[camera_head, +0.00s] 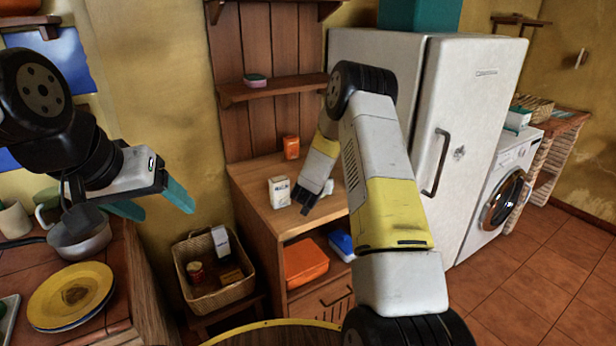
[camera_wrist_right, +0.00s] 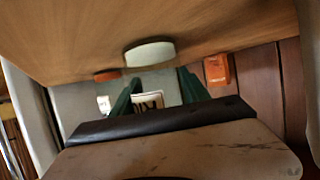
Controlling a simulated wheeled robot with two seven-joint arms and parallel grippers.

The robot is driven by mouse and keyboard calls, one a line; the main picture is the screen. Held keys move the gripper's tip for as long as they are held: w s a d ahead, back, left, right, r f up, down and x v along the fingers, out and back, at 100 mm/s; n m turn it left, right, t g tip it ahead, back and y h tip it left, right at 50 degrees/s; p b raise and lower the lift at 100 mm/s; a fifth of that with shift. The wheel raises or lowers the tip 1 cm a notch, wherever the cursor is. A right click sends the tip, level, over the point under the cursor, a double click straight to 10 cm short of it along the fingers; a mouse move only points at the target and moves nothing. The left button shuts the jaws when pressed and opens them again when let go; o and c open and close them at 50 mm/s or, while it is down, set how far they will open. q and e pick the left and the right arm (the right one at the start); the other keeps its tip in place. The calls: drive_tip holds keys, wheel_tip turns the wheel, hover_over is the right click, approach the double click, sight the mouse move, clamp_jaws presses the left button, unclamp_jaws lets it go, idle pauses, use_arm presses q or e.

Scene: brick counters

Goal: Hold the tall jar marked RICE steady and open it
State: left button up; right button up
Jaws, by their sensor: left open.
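The white jar marked RICE (camera_head: 280,192) stands upright on the wooden cabinet top (camera_head: 250,180) in the head view. My right gripper (camera_head: 328,188) is low over the cabinet top, to the right of the jar, and partly hidden by its own wrist. In the right wrist view its green fingers (camera_wrist_right: 158,78) are apart. A pale piece with dark marks (camera_wrist_right: 148,100) shows between them, partly hidden; I cannot tell whether it belongs to the jar. A pale round thing (camera_wrist_right: 150,53) lies beyond the fingertips. My left gripper (camera_head: 166,212) is open and empty, well left of the jar.
An orange container (camera_head: 291,147) stands behind the jar. A wicker basket (camera_head: 212,285) with several items sits left of the cabinet. The white fridge (camera_head: 465,130) stands to its right. A pot (camera_head: 80,240) and a yellow plate (camera_head: 70,293) are on the left counter.

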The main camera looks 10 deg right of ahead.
clamp_jaws()
drive_tip(key=shift+r, duration=0.5)
drive_tip(key=r, duration=0.2)
drive_tip(key=shift+s+r, duration=0.3)
drive_tip(key=shift+r, duration=0.1)
drive_tip(key=s+r, duration=0.1)
drive_tip(key=s, duration=1.4)
drive_tip(key=shift+s+a, duration=0.2)
drive_tip(key=shift+a, duration=0.25)
drive_tip(key=shift+r, duration=0.1)
